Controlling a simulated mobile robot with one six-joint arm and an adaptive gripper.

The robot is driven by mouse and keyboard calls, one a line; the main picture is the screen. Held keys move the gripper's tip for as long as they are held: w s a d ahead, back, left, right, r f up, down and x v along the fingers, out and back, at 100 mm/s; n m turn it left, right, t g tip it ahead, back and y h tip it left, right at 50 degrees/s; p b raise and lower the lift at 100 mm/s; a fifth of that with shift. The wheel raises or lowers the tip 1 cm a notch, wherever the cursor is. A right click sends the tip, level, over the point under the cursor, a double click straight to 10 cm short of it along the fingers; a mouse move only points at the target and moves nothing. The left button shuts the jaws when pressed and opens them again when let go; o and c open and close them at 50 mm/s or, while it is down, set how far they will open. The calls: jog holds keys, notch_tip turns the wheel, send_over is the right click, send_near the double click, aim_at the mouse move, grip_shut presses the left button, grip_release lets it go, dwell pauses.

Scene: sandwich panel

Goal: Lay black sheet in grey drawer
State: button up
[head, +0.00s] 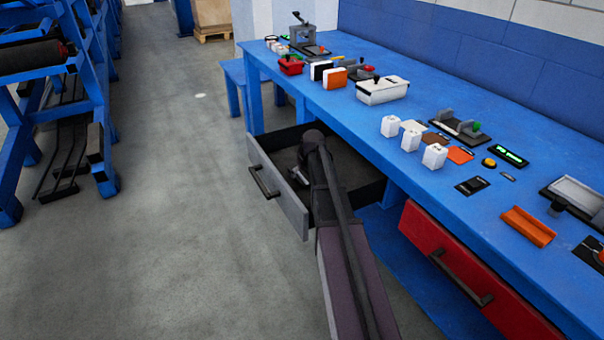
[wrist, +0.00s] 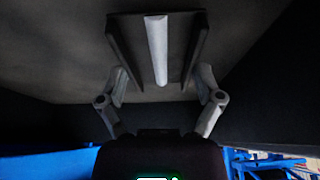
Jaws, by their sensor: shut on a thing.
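The grey drawer (head: 292,207) stands pulled open under the blue table; its inside is dark. My gripper (head: 300,178) is down inside it, near the front panel. In the wrist view my gripper (wrist: 160,82) has its two fingers on either side of a dark piece (wrist: 197,48), which looks like the black sheet. A pale strip (wrist: 157,50) runs along the middle of that piece. A dull grey surface lies behind it, and dark walls lie around. Whether the piece touches the drawer floor cannot be told. In the head view my arm hides the held piece.
A closed red drawer (head: 462,280) is right of the grey one. The blue table (head: 335,102) above carries white blocks (head: 411,135), a white box (head: 382,90), orange parts and fixtures. A blue rack (head: 95,110) stands at left. The floor between is clear.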

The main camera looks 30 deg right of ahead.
aim_at(302, 177)
jog(key=shift+f+b, duration=0.45)
jog(key=shift+f, duration=0.1)
jog(key=o, duration=0.9)
jog(key=shift+r, duration=0.2)
jog(key=shift+r+p, duration=6.85)
jog(key=shift+p, duration=0.2)
